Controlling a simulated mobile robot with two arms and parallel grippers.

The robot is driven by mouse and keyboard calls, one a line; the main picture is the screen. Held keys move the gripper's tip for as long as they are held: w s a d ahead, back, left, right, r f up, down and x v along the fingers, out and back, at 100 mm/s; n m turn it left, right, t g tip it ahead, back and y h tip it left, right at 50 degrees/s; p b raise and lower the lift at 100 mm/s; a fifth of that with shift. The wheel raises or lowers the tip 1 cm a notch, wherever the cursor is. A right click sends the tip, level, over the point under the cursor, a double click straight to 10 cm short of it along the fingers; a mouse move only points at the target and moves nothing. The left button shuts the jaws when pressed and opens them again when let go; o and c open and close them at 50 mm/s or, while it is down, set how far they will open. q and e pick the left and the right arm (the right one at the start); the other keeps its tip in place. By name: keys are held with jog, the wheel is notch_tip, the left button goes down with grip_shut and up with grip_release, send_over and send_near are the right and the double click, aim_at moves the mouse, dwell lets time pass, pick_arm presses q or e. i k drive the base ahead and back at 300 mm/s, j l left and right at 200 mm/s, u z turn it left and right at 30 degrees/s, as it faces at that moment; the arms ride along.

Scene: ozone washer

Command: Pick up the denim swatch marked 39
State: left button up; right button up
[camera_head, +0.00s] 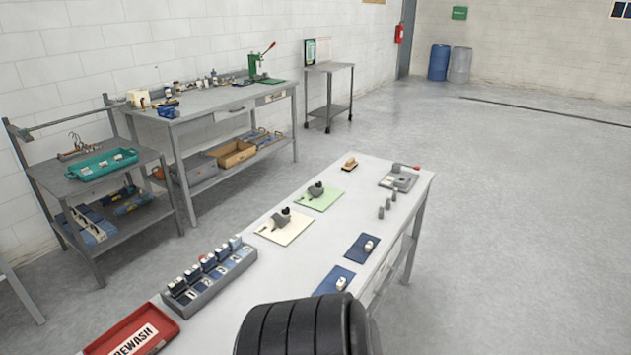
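A grey compartment rack (222,287) stands on the near white table, at the lower left of the head view. It holds several blue denim swatches in different shades, with small upright holders bearing white labels behind them. The labels are too small to read, so I cannot tell which swatch is marked 39. Neither of my grippers is in view.
A red REWASH tray (169,322) lies left of the rack. Cream (296,236) and green (325,203) mats hold small dark tools. A grey device (400,181) stands at the table's far end. Other benches line the wall; the floor at right is clear.

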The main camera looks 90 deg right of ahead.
aim_at(338, 279)
jog(key=z, duration=2.9)
jog(key=i+l, duration=0.2)
jog(key=i+l+u, duration=0.15)
jog(key=l, duration=0.3)
jog(key=i+l, duration=0.3)
jog(key=i+l+u, duration=0.1)
jog(key=l, duration=0.3)
jog(key=i, duration=0.1)
